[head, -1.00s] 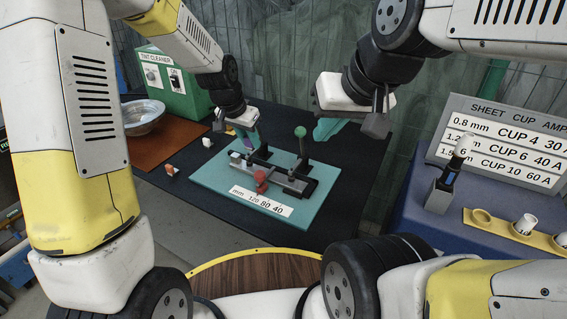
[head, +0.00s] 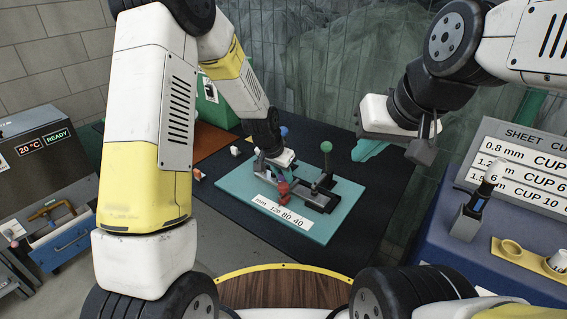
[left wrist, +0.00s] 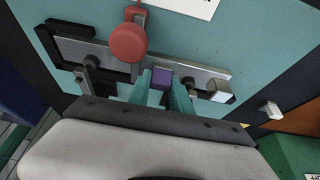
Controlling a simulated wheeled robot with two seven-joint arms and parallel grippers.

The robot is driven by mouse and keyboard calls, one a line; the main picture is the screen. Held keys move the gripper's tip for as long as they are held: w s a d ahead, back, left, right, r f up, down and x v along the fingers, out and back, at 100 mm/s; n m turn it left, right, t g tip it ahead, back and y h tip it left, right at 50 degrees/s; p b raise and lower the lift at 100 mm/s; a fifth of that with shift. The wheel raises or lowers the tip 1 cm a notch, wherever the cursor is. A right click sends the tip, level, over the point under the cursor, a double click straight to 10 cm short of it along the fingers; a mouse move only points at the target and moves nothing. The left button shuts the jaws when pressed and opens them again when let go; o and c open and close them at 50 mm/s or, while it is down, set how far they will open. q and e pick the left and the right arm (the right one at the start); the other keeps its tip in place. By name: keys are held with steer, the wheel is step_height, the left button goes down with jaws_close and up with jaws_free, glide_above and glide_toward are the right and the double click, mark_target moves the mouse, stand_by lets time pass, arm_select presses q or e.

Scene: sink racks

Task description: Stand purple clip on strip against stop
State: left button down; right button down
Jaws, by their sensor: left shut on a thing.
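My left gripper (left wrist: 161,84) is shut on the purple clip (left wrist: 160,75), which sits between its teal fingertips at the near edge of the metal strip (left wrist: 205,71). I cannot tell whether the clip touches the strip. A dark bracket (left wrist: 48,42) is at the strip's left end and a silver block (left wrist: 220,91) near its right end; which is the stop is unclear. In the head view, my left gripper (head: 266,167) is low over the fixture and the clip is hidden. My right gripper (head: 371,151) hangs right of the fixture, apart from it; its finger gap is unclear.
Small white-orange pieces (head: 198,174) lie left of the board. A blue bench (head: 430,225) is at right.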

arm_select(q)
steer(key=shift+f, duration=0.1)
steer(key=c, duration=1.5)
jaws_free()
steer(key=shift+o, duration=0.2)
steer(key=s+a+r+n, duration=0.1)
steer(key=s+a+r, duration=0.2)
steer(key=s+r, duration=0.35)
steer(key=s+a+r+n+t, duration=0.1)
steer(key=s+a+r, duration=0.25)
steer(key=r, duration=0.55)
steer(key=s+a+r+n, duration=0.1)
steer(key=s+a+r, duration=0.25)
steer(key=r, duration=0.35)
steer(key=s+a+r+n, duration=0.1)
steer(key=s+a+r, duration=0.1)
steer(key=s, duration=0.4)
steer(key=s+a+r+n+t, duration=0.1)
steer(key=s+a+n, duration=0.1)
steer(key=s, duration=0.5)
steer(key=shift+a+r+n+t, duration=0.15)
steer(key=shift+r+n+t, duration=0.15)
steer(key=shift+r, duration=0.1)
